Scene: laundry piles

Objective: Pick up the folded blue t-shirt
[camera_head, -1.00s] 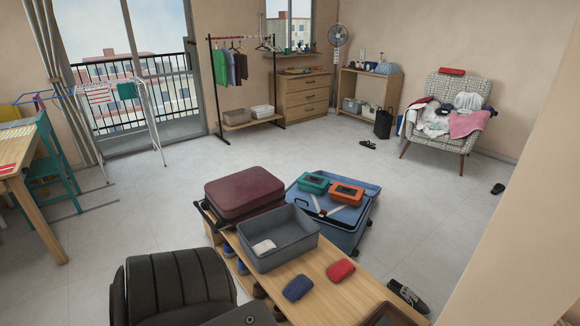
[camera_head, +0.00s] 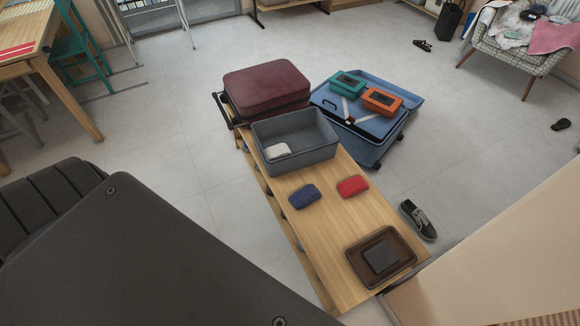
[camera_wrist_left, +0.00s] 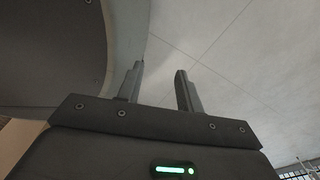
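The folded blue t-shirt (camera_head: 305,196) is a small dark blue bundle lying on the wooden bench (camera_head: 350,230), in front of the grey bin. A folded red cloth (camera_head: 352,186) lies to its right, apart from it. In the left wrist view my left gripper (camera_wrist_left: 158,85) has its two fingers apart with nothing between them; only floor shows past it. The left gripper's fingers are not visible in the head view, where a large dark part of my own arm fills the lower left. My right gripper is in neither view.
A grey bin (camera_head: 322,160) with a white folded cloth (camera_head: 277,151) inside stands on the bench. A maroon suitcase (camera_head: 266,88) and an open blue suitcase (camera_head: 372,150) are behind. A brown tray (camera_head: 353,262) sits at the near end; a shoe (camera_head: 418,220) is on the floor beside.

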